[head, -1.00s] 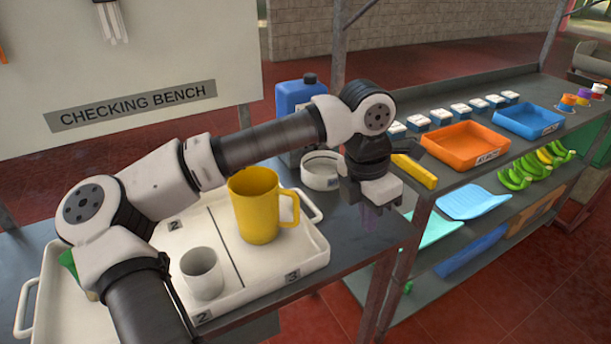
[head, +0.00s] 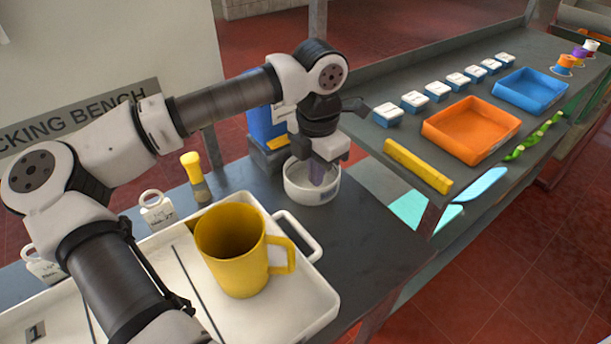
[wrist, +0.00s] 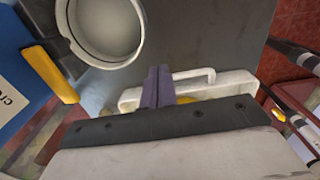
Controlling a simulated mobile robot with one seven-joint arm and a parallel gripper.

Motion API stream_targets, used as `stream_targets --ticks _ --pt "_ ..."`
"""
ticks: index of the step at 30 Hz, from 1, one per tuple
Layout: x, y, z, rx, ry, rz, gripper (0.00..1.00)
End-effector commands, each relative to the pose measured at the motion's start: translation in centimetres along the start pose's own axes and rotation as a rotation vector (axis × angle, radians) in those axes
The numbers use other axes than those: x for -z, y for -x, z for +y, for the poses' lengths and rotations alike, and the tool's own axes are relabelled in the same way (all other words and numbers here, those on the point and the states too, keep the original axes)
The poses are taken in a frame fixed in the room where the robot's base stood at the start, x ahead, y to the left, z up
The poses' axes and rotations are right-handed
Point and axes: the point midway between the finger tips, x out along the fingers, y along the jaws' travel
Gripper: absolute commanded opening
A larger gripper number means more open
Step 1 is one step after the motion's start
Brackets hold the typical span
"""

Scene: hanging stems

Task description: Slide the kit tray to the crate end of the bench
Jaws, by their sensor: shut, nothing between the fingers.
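The kit tray (head: 315,318) is white with dark divider lines and lies on the dark bench (head: 372,240). A yellow mug (head: 232,262) stands upright in it. The tray's right-hand handle (head: 300,236) faces my gripper (head: 324,182), which is shut and empty, fingers pointing down. In the head view the fingers overlap a white round dish (head: 300,190). In the wrist view the dish (wrist: 108,28) lies beside my shut fingers (wrist: 158,86), and the tray handle (wrist: 195,77) shows close behind them. Whether the fingers touch the tray is unclear. My arm hides part of the tray.
A shelf at right holds a yellow bar (head: 417,166), an orange tray (head: 470,130) and a blue tray (head: 531,92). Bench right of the tray is clear.

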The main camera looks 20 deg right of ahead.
Motion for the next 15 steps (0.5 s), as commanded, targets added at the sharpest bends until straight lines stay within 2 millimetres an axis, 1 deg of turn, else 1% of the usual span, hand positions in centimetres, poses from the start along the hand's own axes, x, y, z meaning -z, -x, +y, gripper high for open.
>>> stream_targets --ticks 12,15 --pt "0.0 -8.4 -0.1 0.005 -0.001 0.000 0.00" --pt "1.8 -8.1 0.0 0.003 0.002 -0.001 0.00"
